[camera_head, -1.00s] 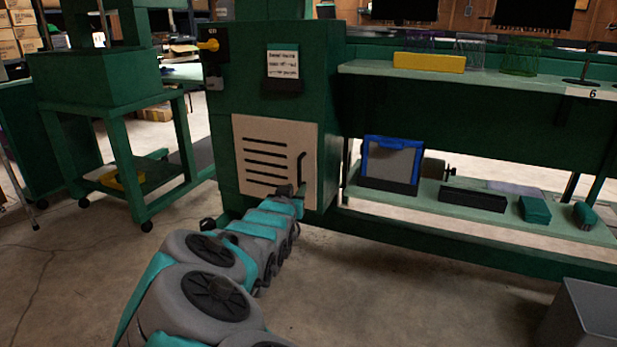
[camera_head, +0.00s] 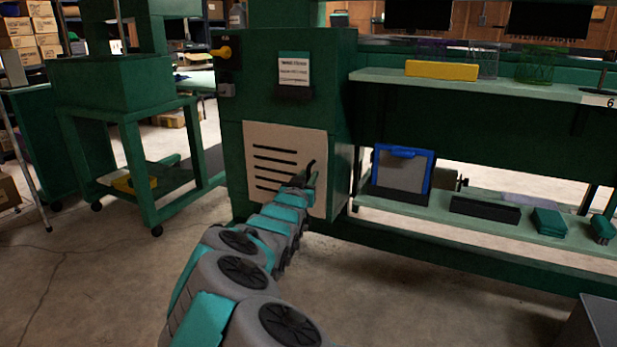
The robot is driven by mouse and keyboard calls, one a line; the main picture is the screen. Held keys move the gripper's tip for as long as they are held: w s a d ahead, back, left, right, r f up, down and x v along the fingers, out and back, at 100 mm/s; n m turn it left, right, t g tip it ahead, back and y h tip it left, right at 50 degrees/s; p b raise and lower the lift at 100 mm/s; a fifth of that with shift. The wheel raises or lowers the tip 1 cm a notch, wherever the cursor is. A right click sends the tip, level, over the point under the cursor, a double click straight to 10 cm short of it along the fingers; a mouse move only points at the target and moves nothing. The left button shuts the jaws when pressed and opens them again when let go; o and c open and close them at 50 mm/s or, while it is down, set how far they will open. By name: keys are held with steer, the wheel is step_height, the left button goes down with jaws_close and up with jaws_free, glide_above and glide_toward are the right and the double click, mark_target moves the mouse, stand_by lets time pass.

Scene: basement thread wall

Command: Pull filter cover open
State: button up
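The filter cover (camera_head: 272,150) is a beige panel with several dark horizontal slots, on the front of the green machine cabinet (camera_head: 335,90). It looks closed, flat against the cabinet. Its dark vertical handle (camera_head: 310,171) is near the panel's right edge, its lower part hidden behind my arm's end. My gripper (camera_head: 304,180) is at the handle, in front of the panel's right side. The fingers are small and partly hidden, so I cannot tell whether they are open or shut, or whether they touch the handle.
A green wheeled stand (camera_head: 125,125) is on the left. To the right, a lower shelf (camera_head: 480,222) holds a blue-framed filter (camera_head: 402,170), a black tray (camera_head: 484,210) and teal cloths (camera_head: 549,222). A grey bin (camera_head: 597,325) is at the bottom right. The floor before the cabinet is clear.

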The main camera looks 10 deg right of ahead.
steer(key=shift+w+d, duration=0.2)
steer(key=shift+w, duration=0.05)
jaws_close()
stand_by(1.4)
